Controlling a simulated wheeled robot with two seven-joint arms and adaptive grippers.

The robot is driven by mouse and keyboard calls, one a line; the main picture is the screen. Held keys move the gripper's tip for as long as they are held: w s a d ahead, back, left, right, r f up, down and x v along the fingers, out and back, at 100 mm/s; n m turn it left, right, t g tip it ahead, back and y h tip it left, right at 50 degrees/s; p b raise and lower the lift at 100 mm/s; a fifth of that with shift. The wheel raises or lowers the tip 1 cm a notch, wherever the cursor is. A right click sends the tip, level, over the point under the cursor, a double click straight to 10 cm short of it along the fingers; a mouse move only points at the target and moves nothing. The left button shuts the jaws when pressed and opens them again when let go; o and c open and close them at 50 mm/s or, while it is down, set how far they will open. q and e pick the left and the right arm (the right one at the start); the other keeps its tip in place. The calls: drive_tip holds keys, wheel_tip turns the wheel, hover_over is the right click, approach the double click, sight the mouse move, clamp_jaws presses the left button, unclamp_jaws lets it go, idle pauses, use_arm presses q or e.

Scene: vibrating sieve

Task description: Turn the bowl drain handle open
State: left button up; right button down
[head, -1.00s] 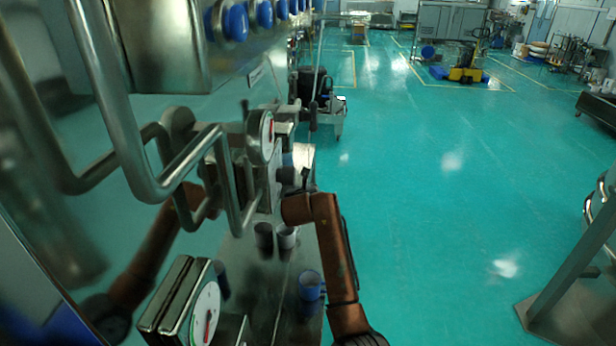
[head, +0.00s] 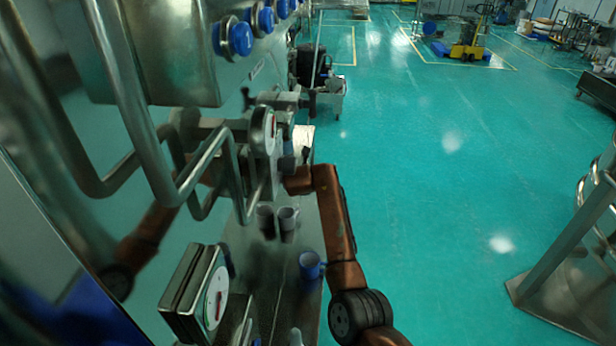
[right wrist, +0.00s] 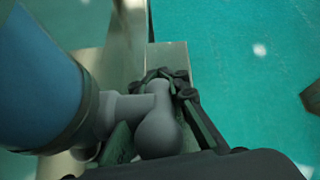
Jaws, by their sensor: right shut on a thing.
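The bowl drain handle (right wrist: 158,125) is a smooth grey piece with a rounded end, seen low in the right wrist view. It joins a grey collar beside a large blue cylinder (right wrist: 38,75). My right gripper (right wrist: 165,76) has its black fingers shut around the handle, with the fingertips near its far end. In the head view my orange right arm bends at the elbow and reaches left to the machine's side. The right gripper and handle are hard to make out there among the fittings. My left gripper is in neither view.
Bent steel pipe rails (head: 165,185) and a round dial gauge (head: 262,132) stand close left of the right arm. A second dial gauge (head: 215,297) is nearer. Cups, one of them blue (head: 310,265), stand on a ledge below. Green floor (head: 430,190) on the right is open.

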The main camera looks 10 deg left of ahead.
drive_tip(key=c, duration=1.8)
unclamp_jaws()
drive_tip(key=shift+a, duration=0.1)
